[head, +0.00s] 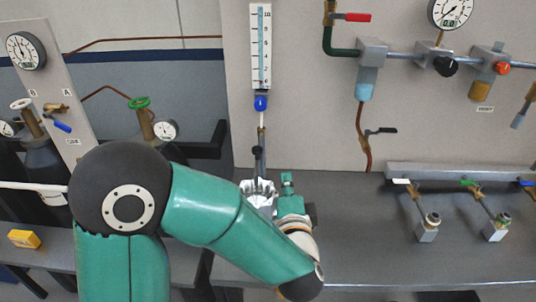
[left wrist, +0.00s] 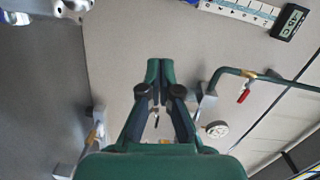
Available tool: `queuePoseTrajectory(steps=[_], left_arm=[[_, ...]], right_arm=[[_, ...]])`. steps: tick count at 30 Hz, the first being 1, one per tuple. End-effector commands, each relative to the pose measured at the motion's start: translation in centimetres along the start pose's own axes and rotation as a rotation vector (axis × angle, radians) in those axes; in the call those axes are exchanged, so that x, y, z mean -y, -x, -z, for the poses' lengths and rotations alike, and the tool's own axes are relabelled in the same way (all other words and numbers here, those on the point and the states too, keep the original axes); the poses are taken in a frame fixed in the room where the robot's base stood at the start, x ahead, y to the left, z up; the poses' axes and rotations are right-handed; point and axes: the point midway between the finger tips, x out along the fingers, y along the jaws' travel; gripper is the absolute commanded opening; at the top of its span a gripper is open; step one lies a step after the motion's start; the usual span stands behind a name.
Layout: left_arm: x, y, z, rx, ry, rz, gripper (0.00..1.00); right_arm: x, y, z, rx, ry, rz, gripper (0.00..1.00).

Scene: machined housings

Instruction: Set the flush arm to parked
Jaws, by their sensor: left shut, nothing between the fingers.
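No label in view names a flush arm, and I cannot tell which lever it is. Several levers show in the head view: a red lever (head: 352,17) on the green pipe, a black lever (head: 381,131) on the copper pipe and a blue lever (head: 62,127) on the left panel. The red lever also shows in the left wrist view (left wrist: 243,96). My left gripper (head: 287,179) is in front of the back panel, below the scale, partly hidden by its arm. In the left wrist view its fingertips (left wrist: 160,65) are together and empty. My right gripper is in neither view.
A white scale (head: 261,48) with a blue fitting (head: 261,103) hangs above the left gripper. Gauges (head: 451,12) and valves line the right panel. Small lever valves (head: 410,187) stand on the grey bench (head: 370,245). The bench front is clear. A yellow block (head: 24,239) lies at left.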

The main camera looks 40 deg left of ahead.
Motion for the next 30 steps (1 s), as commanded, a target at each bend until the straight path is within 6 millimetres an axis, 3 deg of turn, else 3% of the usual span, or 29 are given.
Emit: queuePoseTrajectory(steps=[8, 19, 24, 30], left_arm=[[0.0, -2.6, 0.1, 0.000, -0.001, -0.002, 0.00], [0.1, -10.0, 0.2, -0.001, -0.001, -0.001, 0.00], [0.1, -10.6, -2.2, -0.003, -0.003, -0.003, 0.00], [-0.1, -10.8, -3.4, -0.005, -0.001, -0.002, 0.00]], right_arm=[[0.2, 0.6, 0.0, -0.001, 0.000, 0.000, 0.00], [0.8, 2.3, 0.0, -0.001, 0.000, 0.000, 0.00], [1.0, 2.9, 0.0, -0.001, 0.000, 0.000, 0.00], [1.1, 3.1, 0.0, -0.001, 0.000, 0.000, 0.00]])
